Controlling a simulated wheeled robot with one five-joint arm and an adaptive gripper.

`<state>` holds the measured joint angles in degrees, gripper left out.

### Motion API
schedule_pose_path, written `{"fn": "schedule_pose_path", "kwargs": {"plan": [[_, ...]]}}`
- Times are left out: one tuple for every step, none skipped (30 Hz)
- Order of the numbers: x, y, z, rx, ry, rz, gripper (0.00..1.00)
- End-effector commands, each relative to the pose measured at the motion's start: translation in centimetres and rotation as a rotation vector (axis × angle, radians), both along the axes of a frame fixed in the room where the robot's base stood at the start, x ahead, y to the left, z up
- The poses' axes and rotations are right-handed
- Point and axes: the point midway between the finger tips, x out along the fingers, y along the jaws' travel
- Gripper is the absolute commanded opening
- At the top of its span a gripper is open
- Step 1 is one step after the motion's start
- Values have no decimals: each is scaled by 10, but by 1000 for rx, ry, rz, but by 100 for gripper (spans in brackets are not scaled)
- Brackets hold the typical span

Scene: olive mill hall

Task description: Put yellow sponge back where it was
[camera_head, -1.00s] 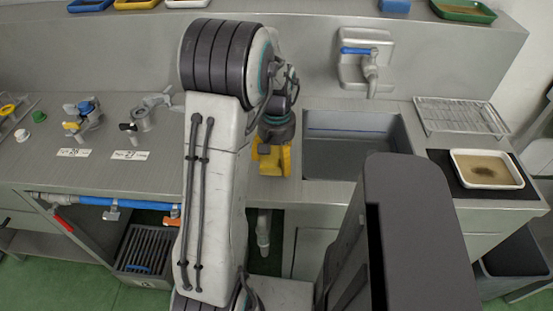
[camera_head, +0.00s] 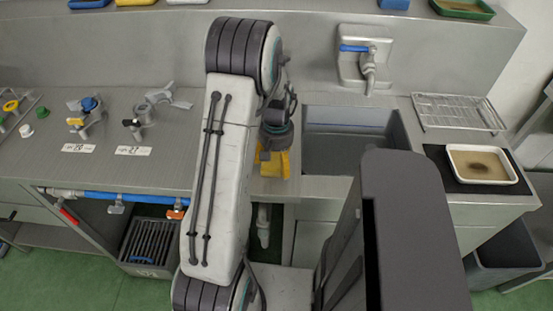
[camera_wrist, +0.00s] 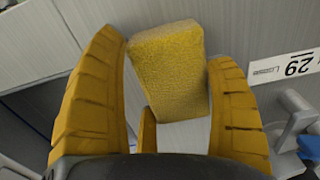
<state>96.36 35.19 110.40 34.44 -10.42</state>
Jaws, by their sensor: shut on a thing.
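The yellow sponge (camera_wrist: 168,70) is a rough, block-shaped pad in the wrist view. In the head view my gripper (camera_head: 272,162) points down over the front part of the grey counter (camera_head: 175,165), left of the sink. The sponge cannot be told apart from the yellow fingers in the head view. The gap between sponge and counter is not clear.
The sink (camera_head: 345,150) is right of my gripper, with a wall tap (camera_head: 367,65) above it. A wire rack (camera_head: 458,112) and a white tray (camera_head: 484,165) stand further right. Valve fittings (camera_head: 140,118) and number labels (camera_head: 133,151) are to the left. A blue pipe (camera_head: 125,198) runs along the front.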

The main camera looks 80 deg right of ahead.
Motion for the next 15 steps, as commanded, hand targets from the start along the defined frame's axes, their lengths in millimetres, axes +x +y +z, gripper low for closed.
{"fn": "schedule_pose_path", "kwargs": {"plan": [[0,0,0,0,0,0,49],[0,0,0,0,0,0,49],[0,0,0,0,0,0,49],[0,0,-1,0,0,0,49],[0,0,-1,0,0,0,49],[0,0,-2,0,0,0,49],[0,0,-3,0,0,0,49],[0,0,-3,0,0,0,80],[0,0,-2,0,0,0,84],[0,0,-2,0,0,0,87],[0,0,-2,0,0,0,89],[0,0,-2,0,0,0,93],[0,0,-2,0,0,0,96],[0,0,-2,0,0,0,98],[0,0,-2,0,0,0,100]]}}
